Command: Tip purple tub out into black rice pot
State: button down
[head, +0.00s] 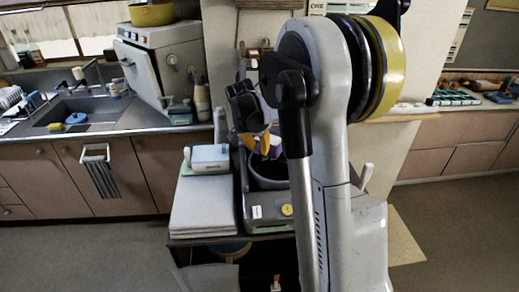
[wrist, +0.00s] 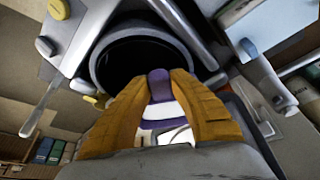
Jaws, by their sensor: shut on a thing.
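My gripper (head: 258,143) has orange-yellow fingers and shows left of my arm in the head view. In the wrist view its fingers (wrist: 162,82) are shut on the purple tub (wrist: 159,87), which has white on its side. Only a sliver of the tub shows in the head view, and its contents are hidden. The black rice pot (head: 266,180) sits in a grey cooker, partly behind my arm. In the wrist view the pot's dark round opening (wrist: 122,62) lies just past the tub and fingertips. I cannot tell whether tub and pot touch.
The grey cooker (head: 256,212) stands on a small dark table. Left of it are a grey folded lid or board (head: 203,210) and a white-and-blue box (head: 209,155). A sink counter (head: 95,125) runs along the left. The floor at front left is clear.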

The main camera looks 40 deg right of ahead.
aim_at(269, 152)
jog(key=shift+f, duration=0.1)
jog(key=shift+f+b, duration=0.95)
jog(key=shift+f, duration=0.25)
jog(key=s+t+y+b, duration=0.1)
jog(key=t, duration=0.2)
jog(key=s+d+r+m+t+y+b, duration=0.1)
jog(key=t+b, duration=0.1)
jog(key=t, duration=0.1)
jog(key=r+m+t+y+b, duration=0.1)
jog(key=t+b, duration=0.1)
jog(key=t, duration=0.1)
jog(key=shift+s+d+r+t, duration=0.2)
jog(key=shift+s+t, duration=0.1)
jog(key=shift+s, duration=0.1)
jog(key=shift+f+y, duration=0.1)
jog(key=shift+y, duration=0.2)
jog(key=shift+s+f+t+b, duration=0.1)
jog(key=shift+s+t+b, duration=0.1)
jog(key=shift+t+b, duration=0.5)
jog(key=shift+s+d+m+b, duration=0.1)
jog(key=shift+m+b, duration=0.2)
jog(key=shift+b, duration=0.2)
